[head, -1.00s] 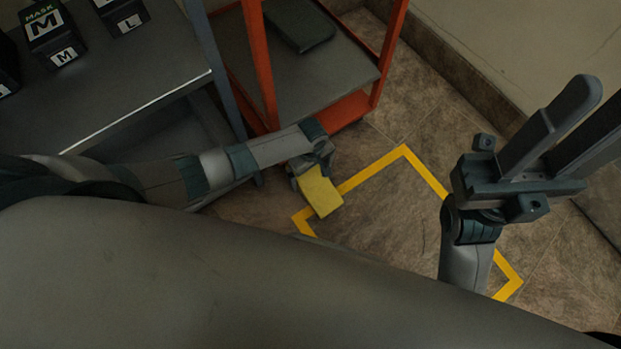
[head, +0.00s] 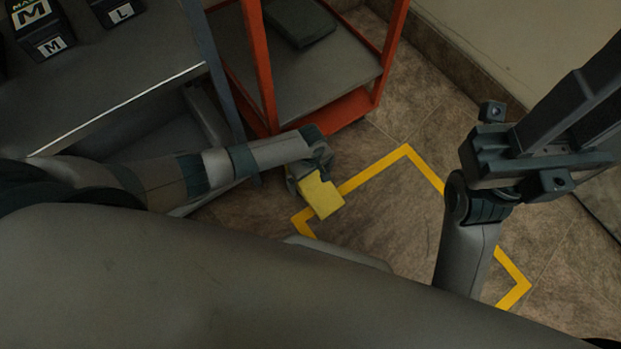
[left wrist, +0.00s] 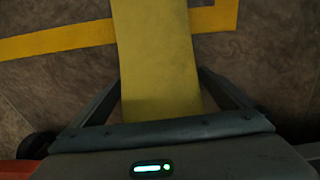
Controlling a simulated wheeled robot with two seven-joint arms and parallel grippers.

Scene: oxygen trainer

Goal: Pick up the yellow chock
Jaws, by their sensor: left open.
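The yellow chock (head: 321,197) lies on the floor by the yellow tape line, right at the end of my left arm. My left gripper (head: 306,178) is over its near end and partly hidden by the wrist. In the left wrist view the chock (left wrist: 158,60) runs between the spread fingers of my left gripper (left wrist: 160,95), with a gap visible on each side. The left gripper is open and not clamped on it. My right gripper (head: 598,105) is raised at the right edge, its fingers apart and empty, the tips cut off by the frame.
An orange-framed cart (head: 350,106) with a dark item on its shelf stands just beyond the left gripper. A grey table (head: 120,85) with mask boxes is at the upper left. Yellow tape (head: 375,168) marks clear floor to the right of the chock.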

